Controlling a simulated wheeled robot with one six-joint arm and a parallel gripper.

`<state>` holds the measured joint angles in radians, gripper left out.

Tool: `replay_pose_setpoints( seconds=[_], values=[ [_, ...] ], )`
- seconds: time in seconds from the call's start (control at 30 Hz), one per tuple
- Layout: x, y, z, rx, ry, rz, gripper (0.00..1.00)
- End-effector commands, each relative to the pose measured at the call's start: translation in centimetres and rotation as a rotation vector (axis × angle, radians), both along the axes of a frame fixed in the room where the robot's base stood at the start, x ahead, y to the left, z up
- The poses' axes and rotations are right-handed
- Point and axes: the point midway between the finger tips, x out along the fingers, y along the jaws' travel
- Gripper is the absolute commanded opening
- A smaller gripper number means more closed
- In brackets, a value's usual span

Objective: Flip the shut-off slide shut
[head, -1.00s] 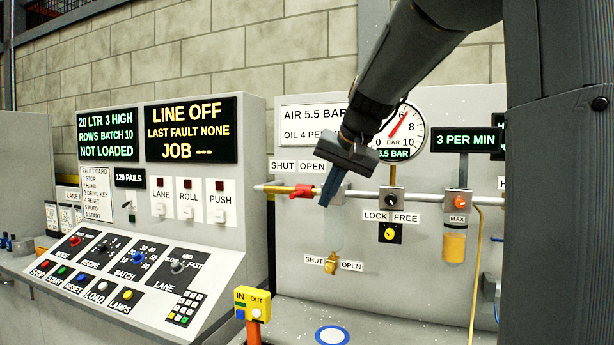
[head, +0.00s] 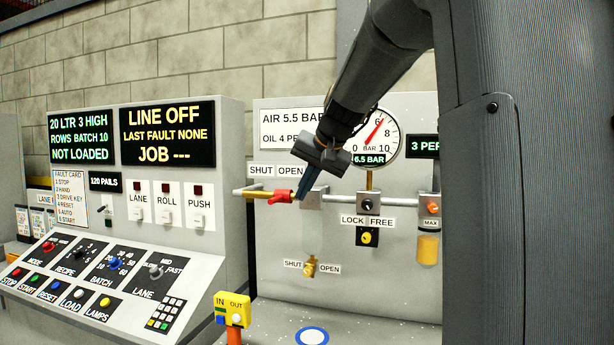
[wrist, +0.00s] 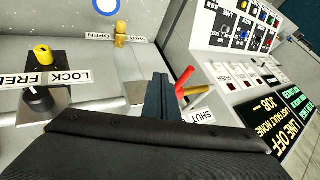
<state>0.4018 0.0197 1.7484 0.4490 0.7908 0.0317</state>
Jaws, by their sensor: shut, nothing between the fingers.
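A red-handled slide (head: 280,196) sits on the horizontal pipe, below a SHUT/OPEN label (head: 275,170). Its red part is nearer the OPEN side, with a yellow-brass length to its left. It also shows in the wrist view as a red handle (wrist: 184,76). My gripper (head: 301,194) is shut and empty, its fingertips just right of the red handle. In the wrist view the closed fingers (wrist: 160,98) stand close beside the handle; I cannot tell whether they touch. A small brass valve (head: 310,266), with its own SHUT/OPEN labels, is lower on the panel.
A gauge (head: 376,135) and a LOCK/FREE knob (head: 367,237) are to the right. The control console (head: 110,270) stands left. A yellow IN/OUT box (head: 232,310) is in front.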

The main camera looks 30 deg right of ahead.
Motion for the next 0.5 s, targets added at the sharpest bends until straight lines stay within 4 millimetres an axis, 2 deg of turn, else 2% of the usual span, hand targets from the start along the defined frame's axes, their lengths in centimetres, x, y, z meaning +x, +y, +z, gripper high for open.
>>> replay_pose_setpoints(
  seconds=[0.2,0.33,0.5],
  values=[
    [2.7,0.3,-3.3,0.001,0.004,0.001,0.0],
    [4.0,1.8,-2.5,0.0,0.001,0.004,0.0],
    [5.0,2.7,-2.2,-0.002,-0.001,0.001,0.0]
  ],
)
